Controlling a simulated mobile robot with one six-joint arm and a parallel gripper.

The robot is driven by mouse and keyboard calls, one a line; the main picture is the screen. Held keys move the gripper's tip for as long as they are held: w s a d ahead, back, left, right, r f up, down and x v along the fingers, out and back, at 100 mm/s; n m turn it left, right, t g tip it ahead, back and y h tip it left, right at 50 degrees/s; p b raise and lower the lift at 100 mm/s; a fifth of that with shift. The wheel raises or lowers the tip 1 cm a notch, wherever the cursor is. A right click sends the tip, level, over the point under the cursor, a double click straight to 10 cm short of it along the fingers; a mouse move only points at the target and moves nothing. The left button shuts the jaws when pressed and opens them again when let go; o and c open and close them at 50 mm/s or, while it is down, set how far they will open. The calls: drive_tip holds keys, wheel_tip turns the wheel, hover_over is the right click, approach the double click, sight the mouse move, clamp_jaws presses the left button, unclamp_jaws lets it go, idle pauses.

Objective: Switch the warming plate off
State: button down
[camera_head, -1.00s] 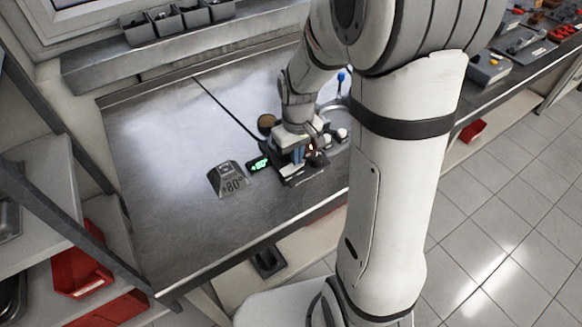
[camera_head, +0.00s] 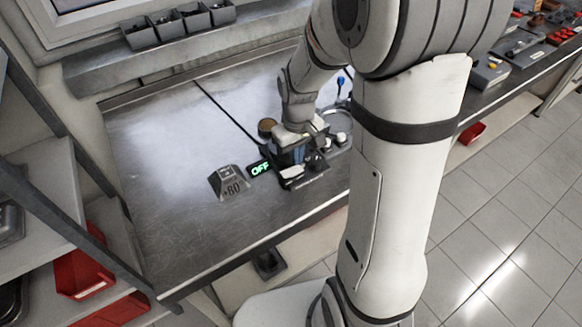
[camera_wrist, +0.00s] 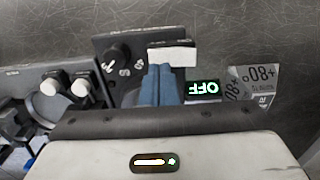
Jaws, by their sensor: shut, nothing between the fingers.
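The warming plate (camera_wrist: 105,47) is a dark unit on the steel bench, with a black knob and a white rocker or button (camera_wrist: 172,57) on its front. Its small display (camera_head: 259,169) glows green and reads OFF; the display also shows in the wrist view (camera_wrist: 203,88), upside down. My gripper (camera_wrist: 163,72) is shut and empty, its blue fingertips right at the edge of the white switch. I cannot tell whether they touch it. In the head view my gripper (camera_head: 292,160) hides much of the plate.
A grey wedge-shaped sign marked +80° (camera_head: 229,183) stands left of the display. A unit with two white knobs (camera_wrist: 68,87) sits beside the plate. A round brown-topped item (camera_head: 267,126) is behind. The bench's left part (camera_head: 150,150) is clear.

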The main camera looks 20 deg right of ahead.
sight(297, 170)
wheel_tip(297, 170, up, 4)
drive_tip(key=p, duration=0.2)
drive_tip(key=shift+r+p, duration=0.25)
drive_tip(key=shift+p, duration=0.1)
idle(0.3)
drive_tip(key=s+r+m+t+b, duration=0.1)
drive_tip(key=s+r+m+t, duration=0.2)
drive_tip(key=s+r, duration=0.8)
drive_tip(key=s, duration=0.3)
drive_tip(key=shift+s+r+m, duration=0.3)
drive_tip(key=shift+s+r, duration=0.05)
